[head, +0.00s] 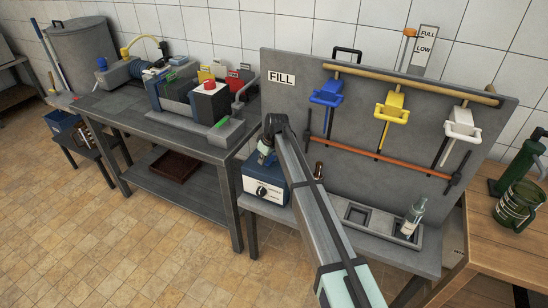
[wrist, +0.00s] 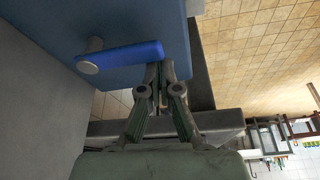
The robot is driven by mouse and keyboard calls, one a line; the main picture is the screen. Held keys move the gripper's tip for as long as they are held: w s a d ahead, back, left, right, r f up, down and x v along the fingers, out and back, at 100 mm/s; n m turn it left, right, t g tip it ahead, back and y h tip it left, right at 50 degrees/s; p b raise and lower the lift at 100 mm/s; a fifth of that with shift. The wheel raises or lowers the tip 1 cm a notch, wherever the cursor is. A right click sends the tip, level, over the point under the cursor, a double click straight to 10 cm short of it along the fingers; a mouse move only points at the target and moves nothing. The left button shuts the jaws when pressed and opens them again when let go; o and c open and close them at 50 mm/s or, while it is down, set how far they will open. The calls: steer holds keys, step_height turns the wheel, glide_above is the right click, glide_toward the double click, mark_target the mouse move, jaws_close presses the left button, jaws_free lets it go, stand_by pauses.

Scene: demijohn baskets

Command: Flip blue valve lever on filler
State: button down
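The blue valve lever (wrist: 125,56) shows in the wrist view. It is a flat bar on a grey round pivot (wrist: 89,66), against a blue panel (wrist: 105,25). My gripper (wrist: 160,68) has its two fingers drawn together, with the tips at the lever's right end. I cannot tell whether they touch it; nothing is clearly held. In the head view my gripper (head: 266,152) is beside the blue box (head: 266,185) at the filler's lower left. My arm hides part of that area. The grey filler board (head: 300,115) carries a FILL sign and blue (head: 326,95), yellow (head: 390,110) and white (head: 461,125) spouts.
A bottle (head: 413,216) stands in the grey tray (head: 362,212) at the filler's base. A dark workbench (head: 150,125) with equipment stands to the left. A wooden table (head: 500,225) with green vessels (head: 517,203) stands to the right. The tiled floor in front is open.

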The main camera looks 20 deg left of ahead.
steer(key=shift+s+d, duration=0.2)
steer(key=shift+d, duration=0.35)
stand_by(0.4)
steer(key=p+v, duration=0.3)
steer(key=v, duration=0.6)
steer(key=shift+w+r+p, duration=0.35)
steer(key=shift+w+r, duration=0.1)
steer(key=shift+r, duration=0.05)
steer(key=shift+a, duration=0.1)
